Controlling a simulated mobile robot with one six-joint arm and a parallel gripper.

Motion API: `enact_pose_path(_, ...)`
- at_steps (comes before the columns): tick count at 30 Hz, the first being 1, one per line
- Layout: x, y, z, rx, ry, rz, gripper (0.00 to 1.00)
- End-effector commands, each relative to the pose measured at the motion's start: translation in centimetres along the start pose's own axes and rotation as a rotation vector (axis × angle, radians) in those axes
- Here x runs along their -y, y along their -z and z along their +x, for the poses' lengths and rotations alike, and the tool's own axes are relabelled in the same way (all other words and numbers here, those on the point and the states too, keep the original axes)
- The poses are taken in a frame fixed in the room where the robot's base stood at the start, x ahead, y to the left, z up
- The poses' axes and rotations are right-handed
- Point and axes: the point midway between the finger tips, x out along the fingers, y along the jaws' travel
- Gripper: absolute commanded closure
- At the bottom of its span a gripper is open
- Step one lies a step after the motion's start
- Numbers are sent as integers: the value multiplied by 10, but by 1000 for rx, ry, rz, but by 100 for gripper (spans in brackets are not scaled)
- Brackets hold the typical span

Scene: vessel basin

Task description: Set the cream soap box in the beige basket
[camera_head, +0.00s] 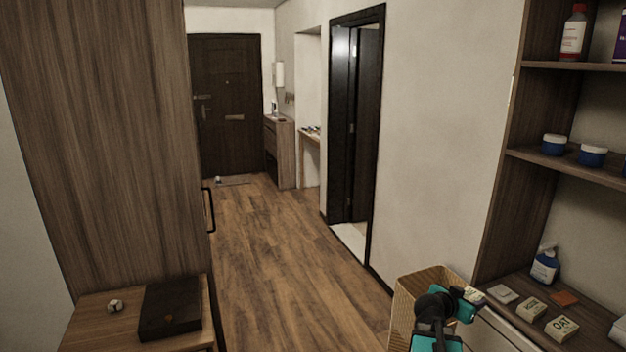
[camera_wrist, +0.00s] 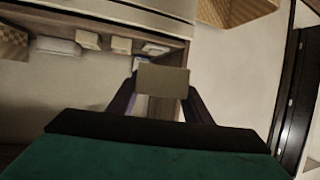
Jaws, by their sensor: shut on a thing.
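My gripper (camera_head: 468,300), teal and black, is at the lower right of the head view, over the right side of the beige basket. It is shut on the cream soap box (camera_head: 476,296). In the wrist view the box (camera_wrist: 163,79) sits between the two dark fingers (camera_wrist: 160,95), with one plain, shaded face toward the camera. The beige basket (camera_head: 404,300) is woven and open-topped, beside the shelf unit. My arm hides part of its rim and inside. A tan edge at the upper right of the wrist view may be the basket; I cannot tell.
Blue jars (camera_head: 554,145) stand on the shelf above. A dark case (camera_head: 170,310) lies on the left cabinet.

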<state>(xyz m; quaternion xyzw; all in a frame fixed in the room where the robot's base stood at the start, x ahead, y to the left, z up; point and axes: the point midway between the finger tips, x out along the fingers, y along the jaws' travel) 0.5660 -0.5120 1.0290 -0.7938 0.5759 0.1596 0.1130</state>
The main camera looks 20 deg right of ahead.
Motion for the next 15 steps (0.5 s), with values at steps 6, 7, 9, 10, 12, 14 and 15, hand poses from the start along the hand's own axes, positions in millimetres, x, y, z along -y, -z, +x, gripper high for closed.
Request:
enact_pose_path(6, 61, -1, -29, -2, 77, -29, 79)
enact_pose_path(7, 70, -2, -34, -2, 88, -35, 79)
enact_pose_path(9, 88, -3, -45, -2, 113, -45, 79)
enact_pose_path(10, 95, -3, -50, -2, 124, -49, 79)
enact_pose_path(12, 113, -4, -62, -2, 151, -61, 79)
enact_pose_path(14, 129, -6, -72, -2, 174, -71, 79)
enact_pose_path(15, 139, -6, -80, -2, 191, -77, 79)
